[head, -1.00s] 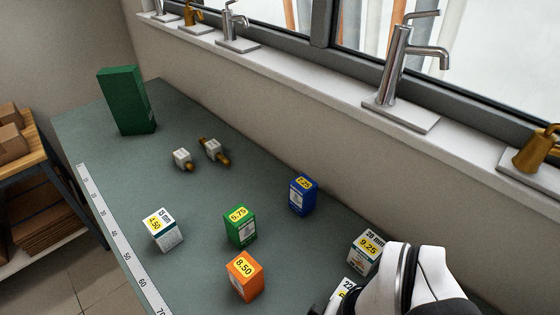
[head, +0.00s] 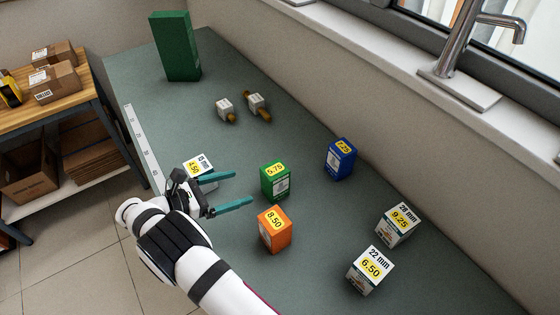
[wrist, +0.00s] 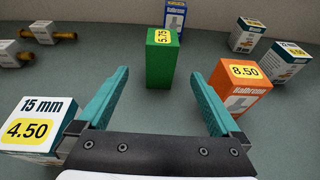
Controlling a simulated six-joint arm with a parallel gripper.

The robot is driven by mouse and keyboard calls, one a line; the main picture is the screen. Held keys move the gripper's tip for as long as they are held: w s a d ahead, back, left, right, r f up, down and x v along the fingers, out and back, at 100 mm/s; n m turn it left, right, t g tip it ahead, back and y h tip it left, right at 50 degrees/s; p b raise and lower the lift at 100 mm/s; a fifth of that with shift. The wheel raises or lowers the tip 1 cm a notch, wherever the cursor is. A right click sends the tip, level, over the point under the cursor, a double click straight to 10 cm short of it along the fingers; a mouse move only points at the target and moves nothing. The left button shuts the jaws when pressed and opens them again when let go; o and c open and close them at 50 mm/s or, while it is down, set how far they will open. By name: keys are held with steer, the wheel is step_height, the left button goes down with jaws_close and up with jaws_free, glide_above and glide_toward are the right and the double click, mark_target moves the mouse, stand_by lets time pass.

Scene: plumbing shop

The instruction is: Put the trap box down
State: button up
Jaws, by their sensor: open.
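My gripper (head: 243,188) is open and empty low over the bench, its teal fingers pointing towards the small green box (head: 275,181) marked 5.75. In the wrist view the green box (wrist: 162,58) stands upright beyond the gap between the fingertips, apart from them. The orange box (head: 274,230) marked 8.50 stands upright just right of the fingers; its front carries a grey shape in the wrist view (wrist: 233,103). I cannot tell from the labels which box is the trap box. The gripper partly hides the white 15 mm box (head: 203,165) marked 4.50.
A blue box (head: 340,160) and white 28 mm (head: 397,225) and 22 mm (head: 370,270) boxes stand to the right. Two white-and-brass fittings (head: 225,110) (head: 258,107) and a tall green box (head: 176,47) are further back. The bench (head: 330,225) is clear between the boxes.

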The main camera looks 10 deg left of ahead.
mark_target(284, 173)
steer(key=x, duration=1.5)
steer(key=shift+w+d+r, duration=0.2)
steer(key=shift+d+r, duration=0.05)
jaws_close()
